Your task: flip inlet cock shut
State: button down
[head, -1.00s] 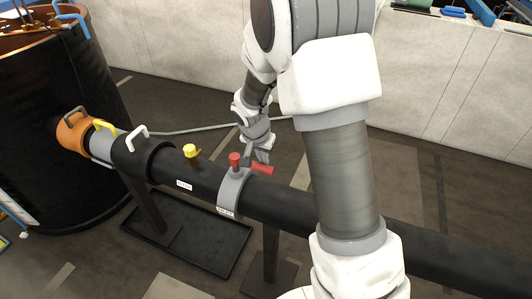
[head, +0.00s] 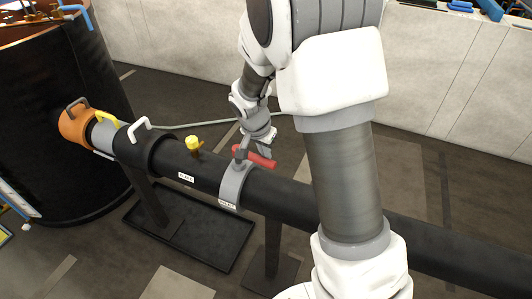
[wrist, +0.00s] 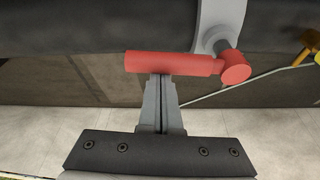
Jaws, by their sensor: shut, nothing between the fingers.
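The inlet cock has a red lever (head: 262,159) on a grey collar (head: 234,185) around the black pipe. In the wrist view the lever (wrist: 170,63) lies roughly along the pipe, with its round red end (wrist: 235,68) at the right by the collar. My gripper (head: 243,152) is at the cock in the head view and partly covers it. In the wrist view my gripper (wrist: 160,78) is shut and empty, its tips right at the lever's near side. I cannot tell whether they touch it.
A yellow cock (head: 193,143) stands on the pipe (head: 310,195) to the left. White, yellow and dark hooped handles and an orange collar (head: 77,128) sit further left, by a large dark tank (head: 60,170). A black tray (head: 190,235) lies below on the floor.

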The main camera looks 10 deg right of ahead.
jog(key=shift+s+a+f+m+b, duration=0.2)
jog(key=shift+s+a+m+b, duration=0.4)
jog(key=shift+m+b, duration=0.35)
jog(key=shift+s+a+m+g+h+b, duration=0.4)
jog(key=shift+s+m+b, duration=0.1)
jog(key=shift+m, duration=0.35)
jog(key=s+a+m+g+p, duration=0.1)
jog(key=a+m+g+p, duration=0.2)
jog(key=m, duration=0.9)
jog(key=shift+s+a+r+g+p, duration=0.25)
jog(key=shift+a+p, duration=1.3)
jog(key=shift+a, duration=1.35)
jog(key=shift+w+a, duration=0.1)
jog(key=shift+w, duration=0.05)
jog(key=shift+f, duration=0.1)
